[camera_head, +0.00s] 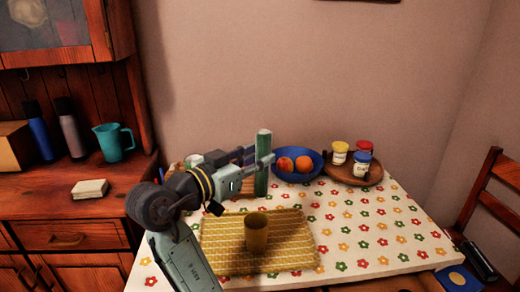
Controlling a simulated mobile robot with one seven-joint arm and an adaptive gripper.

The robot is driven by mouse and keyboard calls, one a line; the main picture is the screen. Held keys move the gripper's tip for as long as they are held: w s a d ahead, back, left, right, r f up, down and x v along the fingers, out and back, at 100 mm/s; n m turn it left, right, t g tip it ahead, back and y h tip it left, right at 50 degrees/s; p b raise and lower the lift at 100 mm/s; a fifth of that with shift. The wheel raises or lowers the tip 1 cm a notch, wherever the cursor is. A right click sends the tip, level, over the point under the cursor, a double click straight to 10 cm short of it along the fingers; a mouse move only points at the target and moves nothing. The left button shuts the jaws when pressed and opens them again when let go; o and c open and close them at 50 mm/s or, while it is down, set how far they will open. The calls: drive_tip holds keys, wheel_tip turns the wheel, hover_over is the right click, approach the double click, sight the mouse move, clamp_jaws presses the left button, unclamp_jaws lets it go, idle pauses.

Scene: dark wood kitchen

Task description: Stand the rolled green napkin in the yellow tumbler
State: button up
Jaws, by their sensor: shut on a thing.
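The rolled green napkin (263,150) is upright in my gripper (262,163), which is shut on it. Its lower end hangs beyond the far edge of the placemat as seen here; I cannot tell how high it is above the table. The yellow tumbler (256,236) stands upright on the yellow woven placemat (219,247), nearer to the camera than the napkin. The napkin and the tumbler are apart.
A blue bowl (311,173) with orange fruit stands behind, right of the napkin. A round wooden tray (375,178) holds several lidded jars. Objects behind my arm are partly hidden. The flowered tablecloth (375,231) is clear at right.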

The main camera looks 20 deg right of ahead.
wheel_tip(320, 180, down, 15)
drive_tip(key=w+t+b, duration=0.1)
drive_tip(key=b, duration=0.9)
drive_tip(key=shift+w+a+n+b, duration=0.25)
drive_tip(key=shift+a+n+b, duration=0.05)
drive_tip(key=shift+a+b, duration=0.15)
idle(0.3)
drive_tip(key=o, duration=1.1)
drive_tip(key=shift+c, duration=0.2)
drive_tip(key=v, duration=1.2)
drive_tip(key=shift+s+f, duration=0.1)
